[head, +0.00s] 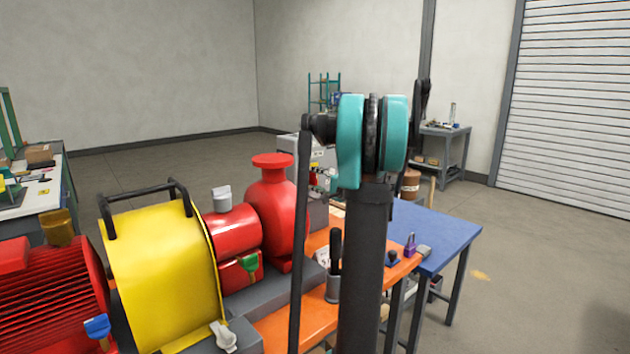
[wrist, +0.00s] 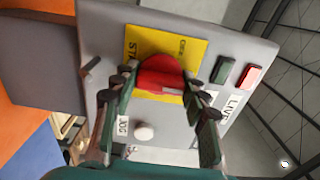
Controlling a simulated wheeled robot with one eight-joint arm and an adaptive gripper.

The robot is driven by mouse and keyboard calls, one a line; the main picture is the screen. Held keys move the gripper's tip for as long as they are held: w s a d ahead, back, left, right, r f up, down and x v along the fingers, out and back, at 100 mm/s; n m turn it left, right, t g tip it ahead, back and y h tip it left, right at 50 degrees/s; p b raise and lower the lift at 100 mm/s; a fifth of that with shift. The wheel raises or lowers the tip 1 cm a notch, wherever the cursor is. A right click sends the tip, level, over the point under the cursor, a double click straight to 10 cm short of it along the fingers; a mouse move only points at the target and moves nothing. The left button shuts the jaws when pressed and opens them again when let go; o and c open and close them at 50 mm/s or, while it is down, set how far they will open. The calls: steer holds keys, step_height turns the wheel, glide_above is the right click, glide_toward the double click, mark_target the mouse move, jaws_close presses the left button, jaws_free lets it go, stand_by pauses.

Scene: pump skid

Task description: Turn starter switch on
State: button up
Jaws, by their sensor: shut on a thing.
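The red starter switch knob (wrist: 160,70) sits on a yellow plate (wrist: 190,50) on the face of a grey box (wrist: 100,35) in the wrist view. The plate's lettering is partly covered. My gripper (wrist: 166,88) has its dark green fingers on both sides of the knob and is shut on it. I cannot tell from the picture which position the switch is in. In the head view, a pale grey box (head: 317,152) shows partly behind my arm, and my gripper is hidden there.
Green (wrist: 222,70) and red (wrist: 251,76) rectangles and a white button (wrist: 144,132) by a JOG label share the panel. In the head view, the red pump (head: 280,210) and yellow guard (head: 165,270) stand left of my arm; a blue table (head: 440,235) is at right.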

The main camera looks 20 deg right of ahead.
steer(key=o, duration=1.2)
steer(key=v, duration=1.2)
